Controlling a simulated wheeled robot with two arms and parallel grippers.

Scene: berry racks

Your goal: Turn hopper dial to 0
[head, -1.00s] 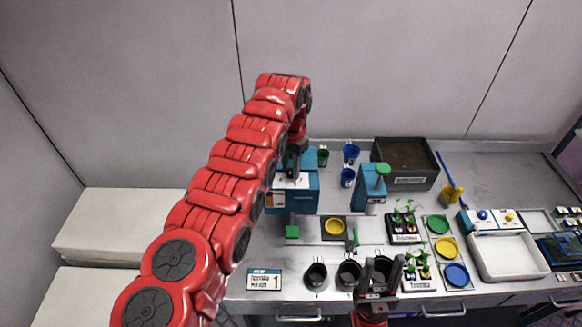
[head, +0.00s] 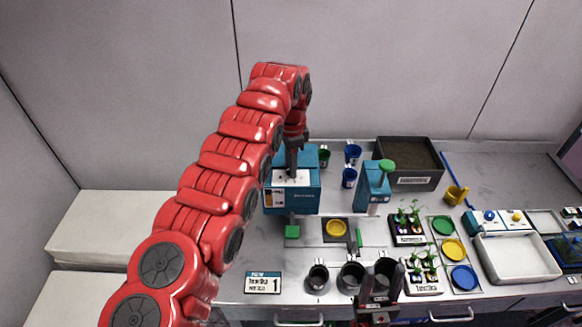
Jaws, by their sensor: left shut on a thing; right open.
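The hopper looks to be the teal box (head: 306,200) with a white top plate at the back left of the bench. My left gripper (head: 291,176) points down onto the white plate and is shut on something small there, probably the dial. The fingers hide the dial and its pointer, so I cannot read its setting. My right gripper (head: 381,281) is open and empty, at the bench's front edge near the black cups.
A second teal device (head: 370,192) with a green knob stands to the right. A soil box (head: 410,181) stands behind.

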